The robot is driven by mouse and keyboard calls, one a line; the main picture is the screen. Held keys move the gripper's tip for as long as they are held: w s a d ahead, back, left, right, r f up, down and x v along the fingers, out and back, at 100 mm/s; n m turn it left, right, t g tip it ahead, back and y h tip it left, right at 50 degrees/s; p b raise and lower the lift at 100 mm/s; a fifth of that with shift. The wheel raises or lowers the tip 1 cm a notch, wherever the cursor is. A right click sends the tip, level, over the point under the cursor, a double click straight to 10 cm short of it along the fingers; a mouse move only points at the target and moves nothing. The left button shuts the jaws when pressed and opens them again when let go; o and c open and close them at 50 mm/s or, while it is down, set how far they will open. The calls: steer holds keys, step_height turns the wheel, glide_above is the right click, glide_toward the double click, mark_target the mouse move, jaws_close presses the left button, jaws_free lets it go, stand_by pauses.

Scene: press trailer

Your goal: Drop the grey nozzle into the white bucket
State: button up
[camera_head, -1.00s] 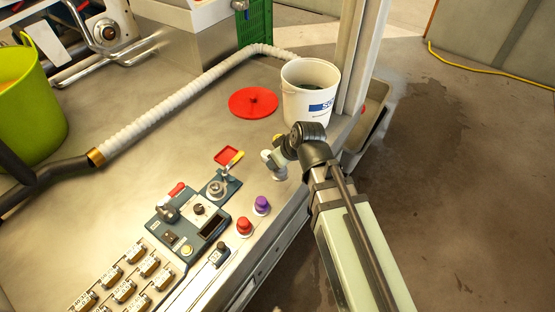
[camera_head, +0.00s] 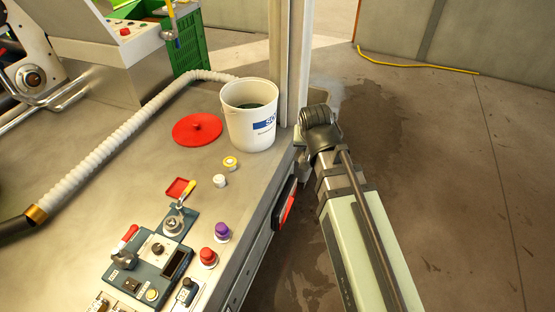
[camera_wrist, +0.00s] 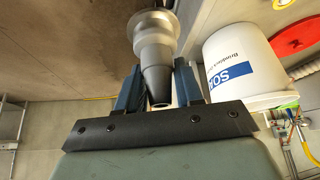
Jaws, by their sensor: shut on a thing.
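The grey nozzle (camera_wrist: 155,50) is between the two blue fingers of my gripper (camera_wrist: 160,84) in the wrist view. My gripper is shut on it, with its narrow end toward the palm and its wide flared end pointing away. The white bucket (camera_head: 247,125) stands upright on the table near its right edge, open at the top with something dark inside. In the wrist view the bucket (camera_wrist: 243,62) is just right of the nozzle, apart from it.
A pale post (camera_head: 290,60) rises right behind the bucket. A red lid (camera_head: 197,129) lies left of it. A ribbed hose (camera_head: 120,130) crosses the table. Two small capped pieces (camera_head: 230,163) and a control box (camera_head: 150,262) with knobs are nearer. Floor on the right is open.

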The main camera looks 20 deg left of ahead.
steer(key=w+d+r+m, duration=0.1)
steer(key=w+d+r, duration=0.2)
steer(key=w+d, duration=0.25)
steer(key=w+d+r+m+h, duration=0.1)
steer(key=w+d+r, duration=0.25)
steer(key=d, duration=0.35)
steer(key=w+d+r+m, duration=0.1)
steer(key=w+d+r, duration=0.2)
steer(key=w+d, duration=0.3)
steer(key=w+a+n+g+y, duration=0.1)
steer(key=w+a+n+y, duration=0.2)
steer(key=a, duration=0.6)
steer(key=w+a+n, duration=0.3)
steer(key=a+n, duration=0.1)
steer(key=a, duration=0.5)
steer(key=s+a+n+g+y, duration=0.15)
steer(key=a+n, duration=0.25)
steer(key=a, duration=1)
steer(key=a+n+g+y, duration=0.15)
steer(key=a+n, duration=0.35)
steer(key=a, duration=0.9)
steer(key=shift+g+h, duration=0.3)
steer(key=shift+h, duration=0.1)
steer(key=shift+a+f, duration=0.2)
steer(key=shift+f, duration=2.7)
steer(key=o, duration=1.2)
